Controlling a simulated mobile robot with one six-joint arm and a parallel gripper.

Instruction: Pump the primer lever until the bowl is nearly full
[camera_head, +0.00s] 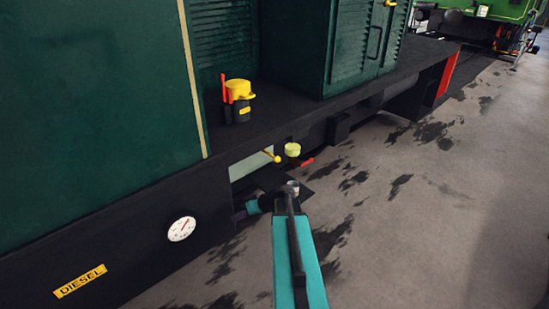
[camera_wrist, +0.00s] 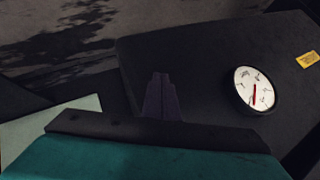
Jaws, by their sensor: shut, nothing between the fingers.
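A lever with a yellow ball knob (camera_head: 276,159) sticks out at the pale recess in the locomotive's dark side. Beside it on the right is a small fitting with a pale yellow-green cap (camera_head: 292,149) and a red handle (camera_head: 307,161) low at its side. I cannot tell for sure which part is the primer lever, and no bowl or fluid level shows clearly. My gripper (camera_head: 238,215) is below and left of the yellow knob, apart from it. In the wrist view its dark fingers (camera_wrist: 160,80) are together and empty.
A yellow-capped unit (camera_head: 239,90) with a red lever (camera_head: 224,88) stands on the running board. A round white gauge (camera_head: 181,229) and a yellow DIESEL plate (camera_head: 80,281) are on the side panel; the gauge also shows in the wrist view (camera_wrist: 254,89). The stained floor (camera_head: 430,200) at right is clear.

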